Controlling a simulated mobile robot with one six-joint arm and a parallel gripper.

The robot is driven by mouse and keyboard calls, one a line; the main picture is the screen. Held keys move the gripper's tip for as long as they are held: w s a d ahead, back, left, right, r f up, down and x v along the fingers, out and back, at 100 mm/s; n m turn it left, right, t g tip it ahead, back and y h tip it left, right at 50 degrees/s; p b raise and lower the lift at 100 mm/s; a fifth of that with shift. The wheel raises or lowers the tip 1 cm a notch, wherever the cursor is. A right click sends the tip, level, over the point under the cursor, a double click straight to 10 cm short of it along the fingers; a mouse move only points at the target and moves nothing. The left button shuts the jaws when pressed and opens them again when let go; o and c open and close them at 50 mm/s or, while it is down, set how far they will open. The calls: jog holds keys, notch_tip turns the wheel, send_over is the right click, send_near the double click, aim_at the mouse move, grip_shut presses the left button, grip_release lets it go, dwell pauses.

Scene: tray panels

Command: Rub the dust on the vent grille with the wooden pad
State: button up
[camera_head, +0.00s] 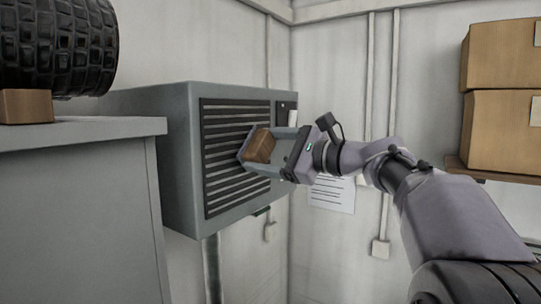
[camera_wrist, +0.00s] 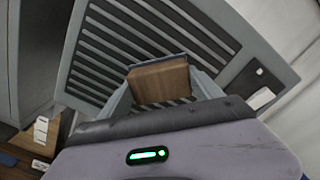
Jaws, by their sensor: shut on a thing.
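The vent grille (camera_head: 222,165) is a dark slatted panel on the front of a grey wall-mounted box. It also fills the upper part of the wrist view (camera_wrist: 105,58). My gripper (camera_head: 262,148) is shut on the wooden pad (camera_head: 259,146), a brown block. The pad is in front of the grille's middle right area; I cannot tell whether it touches the slats. In the wrist view the pad (camera_wrist: 159,82) sits between the fingers, tilted a little. I cannot make out dust on the grille, and the slats behind the pad are hidden.
A grey cabinet (camera_head: 75,205) stands at the left, with a tyre (camera_head: 60,45) and a small brown block (camera_head: 26,106) on top. Cardboard boxes (camera_head: 500,125) rest on a shelf at the right. Pipes run down the back wall, near a paper sheet (camera_head: 332,194).

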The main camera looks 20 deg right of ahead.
aim_at(257, 152)
jog(key=s+a, duration=0.1)
jog(key=a+b, duration=0.1)
jog(key=shift+s+a, duration=0.3)
jog(key=shift+s, duration=0.1)
jog(key=shift+s+a+f+b, duration=0.1)
jog(key=shift+s+a+b, duration=0.1)
jog(key=shift+a+b, duration=0.15)
jog(key=s+a, duration=0.1)
jog(key=s+a+b, duration=0.1)
jog(key=shift+a, duration=0.3)
jog(key=shift+s+a+b, duration=0.25)
jog(key=shift+a+b, duration=0.1)
jog(key=shift+b, duration=0.15)
jog(key=shift+s+a+b, duration=0.3)
jog(key=shift+s+a, duration=0.45)
jog(key=shift+a, duration=0.3)
jog(key=shift+d, duration=0.45)
jog(key=b+v, duration=0.1)
jog(key=v, duration=0.4)
jog(key=shift+s+b, duration=0.2)
jog(key=shift+b, duration=0.15)
